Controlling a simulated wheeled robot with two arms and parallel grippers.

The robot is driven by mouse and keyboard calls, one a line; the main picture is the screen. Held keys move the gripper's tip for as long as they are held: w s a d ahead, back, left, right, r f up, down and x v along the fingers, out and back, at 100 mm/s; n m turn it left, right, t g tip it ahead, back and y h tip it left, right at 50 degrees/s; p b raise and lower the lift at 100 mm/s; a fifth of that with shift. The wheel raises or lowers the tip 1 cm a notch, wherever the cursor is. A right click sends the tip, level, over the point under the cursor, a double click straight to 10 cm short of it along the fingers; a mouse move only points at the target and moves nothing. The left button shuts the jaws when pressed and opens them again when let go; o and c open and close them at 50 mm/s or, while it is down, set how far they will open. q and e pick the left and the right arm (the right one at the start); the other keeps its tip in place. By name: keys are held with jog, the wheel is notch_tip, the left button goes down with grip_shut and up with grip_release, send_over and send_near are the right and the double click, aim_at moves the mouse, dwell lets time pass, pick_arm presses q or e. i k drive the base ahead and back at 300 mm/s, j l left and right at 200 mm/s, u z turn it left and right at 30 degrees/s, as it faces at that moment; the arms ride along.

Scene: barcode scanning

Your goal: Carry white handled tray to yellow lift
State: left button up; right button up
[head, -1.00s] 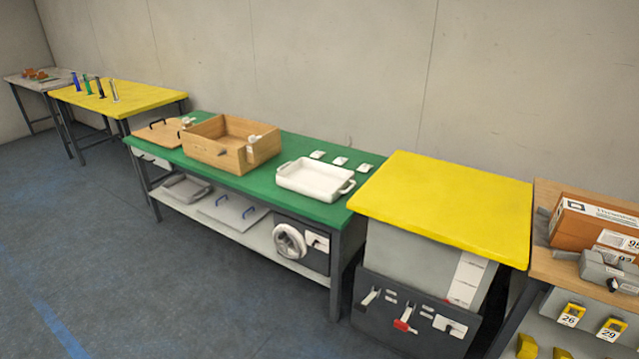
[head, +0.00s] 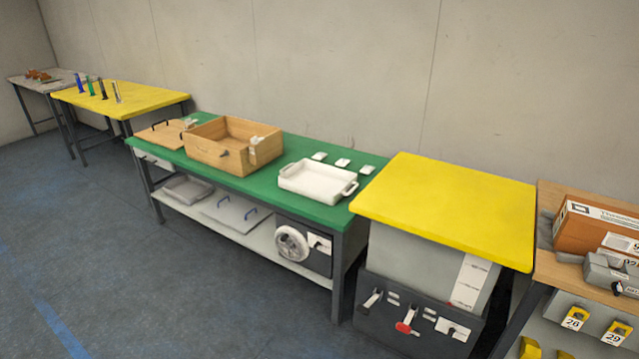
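The white handled tray (head: 316,181) sits on the right part of the green table (head: 268,194), with a handle at each end. It looks empty. The yellow lift (head: 447,208) stands just right of the green table. It has a bare flat yellow top, a grey body and a dark panel with levers at its base. Neither of my grippers shows in the head view.
A wooden box (head: 231,146) and a wooden board with a handle (head: 160,134) stand left of the tray. Small white cards (head: 342,162) lie behind it. A wooden bench (head: 560,275) with boxes is right of the lift. Floor (head: 180,290) in front is clear.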

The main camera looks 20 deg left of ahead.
aim_at(446, 205)
jog(key=i+j, duration=0.35)
jog(key=i+j+z, duration=0.1)
jog(key=i+j, duration=0.5)
jog(key=j, duration=0.25)
jog(key=i+j+z, duration=0.1)
jog(key=i+j, duration=0.55)
jog(key=j, duration=0.15)
jog(key=i+j+z, duration=0.15)
jog(key=i+j, duration=0.15)
jog(key=j, duration=0.15)
jog(key=i+j, duration=0.25)
jog(key=j, duration=0.2)
